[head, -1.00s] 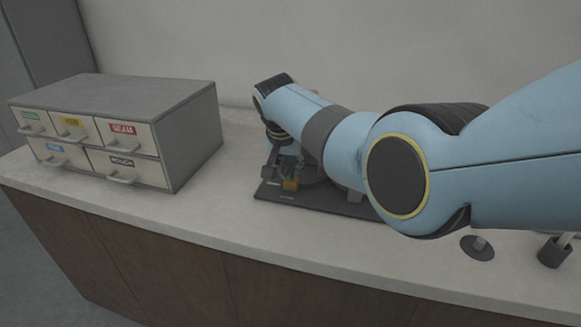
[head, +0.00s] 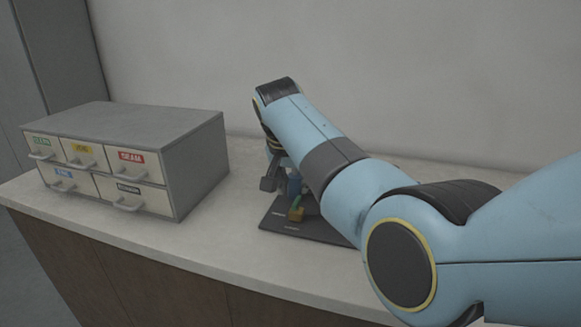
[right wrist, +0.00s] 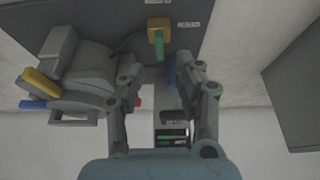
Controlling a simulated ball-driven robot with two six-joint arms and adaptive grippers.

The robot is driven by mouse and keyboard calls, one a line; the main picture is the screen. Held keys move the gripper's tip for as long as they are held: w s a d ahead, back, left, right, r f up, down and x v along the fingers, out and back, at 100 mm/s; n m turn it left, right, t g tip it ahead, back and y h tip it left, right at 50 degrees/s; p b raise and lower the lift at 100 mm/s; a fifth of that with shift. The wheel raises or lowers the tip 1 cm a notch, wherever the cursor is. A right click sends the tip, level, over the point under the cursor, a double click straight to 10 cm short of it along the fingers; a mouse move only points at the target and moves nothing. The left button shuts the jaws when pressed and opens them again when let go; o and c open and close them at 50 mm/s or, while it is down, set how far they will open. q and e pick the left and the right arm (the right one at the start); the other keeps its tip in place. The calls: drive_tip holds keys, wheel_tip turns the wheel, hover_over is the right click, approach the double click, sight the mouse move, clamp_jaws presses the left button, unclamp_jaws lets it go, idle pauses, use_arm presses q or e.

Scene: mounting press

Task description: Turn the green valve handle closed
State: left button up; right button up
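The green valve handle (head: 299,202) sits on a small yellow-orange block (head: 296,214) near the front of a dark base plate (head: 287,230). In the right wrist view the handle (right wrist: 159,46) sticks out from the yellow block (right wrist: 158,25) toward the lower edge of the picture. My right gripper (right wrist: 157,72) is open, its fingers on either side of a gap with nothing gripped. The handle shows just beyond the fingertips, apart from both. In the head view my right arm hides much of the gripper (head: 282,184) and the equipment. My left gripper is out of view.
A grey drawer cabinet (head: 180,125) stands left of the plate on the pale counter (head: 205,240). In the right wrist view, a grey machine (right wrist: 88,75) with yellow and blue levers lies left of the fingers, and a small panel (right wrist: 172,138) shows between them.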

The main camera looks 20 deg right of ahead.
drive_tip(key=v, duration=0.6)
